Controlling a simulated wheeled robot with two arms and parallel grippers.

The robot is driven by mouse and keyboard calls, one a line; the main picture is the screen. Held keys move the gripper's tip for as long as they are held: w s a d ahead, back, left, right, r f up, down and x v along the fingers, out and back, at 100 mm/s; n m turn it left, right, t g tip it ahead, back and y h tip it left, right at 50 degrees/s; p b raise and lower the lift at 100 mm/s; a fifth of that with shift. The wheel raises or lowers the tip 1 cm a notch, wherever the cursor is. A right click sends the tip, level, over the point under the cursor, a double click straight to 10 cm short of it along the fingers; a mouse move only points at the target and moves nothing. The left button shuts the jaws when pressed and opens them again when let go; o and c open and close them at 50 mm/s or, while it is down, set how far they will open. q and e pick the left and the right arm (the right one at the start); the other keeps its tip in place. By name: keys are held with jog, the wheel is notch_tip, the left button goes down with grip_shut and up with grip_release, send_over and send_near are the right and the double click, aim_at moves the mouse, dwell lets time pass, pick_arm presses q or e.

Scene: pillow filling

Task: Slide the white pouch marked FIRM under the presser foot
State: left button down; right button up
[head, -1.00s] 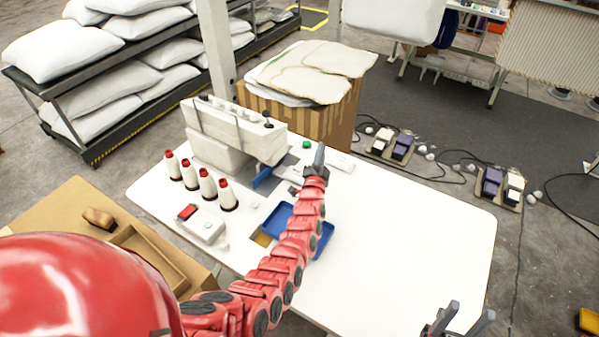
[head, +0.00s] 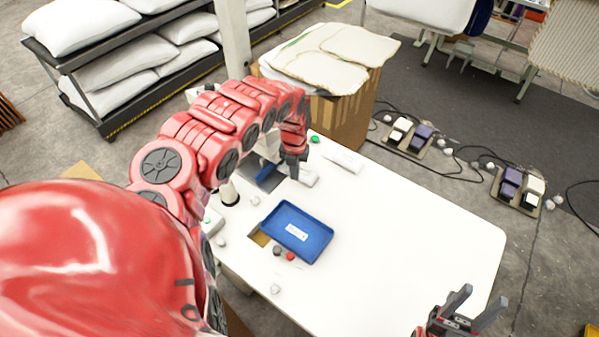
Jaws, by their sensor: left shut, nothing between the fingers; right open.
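A small white pouch-like piece (head: 309,179) lies on the table by the sewing machine, close to a dark blue plate; I cannot read FIRM on it. My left gripper (head: 293,172) is shut and empty, pointing down at its near left edge; whether it touches is unclear. The sewing machine and its presser foot are mostly hidden behind my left arm.
A blue tray (head: 273,239) with a white label sits on the white table (head: 400,240). Small red and dark pieces lie below it. A white strip (head: 343,161) lies behind. The table's right half is clear. A cardboard box (head: 346,112) stands behind.

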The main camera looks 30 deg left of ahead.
aim_at(298, 185)
pick_arm(q)
jog(key=f, duration=0.6)
jog(key=f+b, duration=0.1)
jog(key=f, duration=0.2)
jog(key=shift+w+f, duration=0.25)
jog(key=shift+f, duration=0.05)
jog(key=shift+w+r+b, duration=0.2)
jog(key=shift+w+b, duration=0.1)
jog(key=shift+w, duration=0.05)
jog(key=shift+w+a, duration=0.15)
jog(key=shift+w, duration=0.1)
jog(key=b, duration=0.1)
jog(key=w+b, duration=0.1)
jog(key=b, duration=0.1)
jog(key=shift+w+a+f, duration=0.25)
jog(key=shift+a+f, duration=0.1)
jog(key=shift+w+r+b, duration=0.1)
jog(key=shift+w+b, duration=0.1)
jog(key=shift+b, duration=0.1)
jog(key=shift+w+a+r, duration=0.1)
jog(key=shift+w+r, duration=0.05)
jog(key=shift+r+b, duration=0.2)
jog(key=shift+b, duration=0.1)
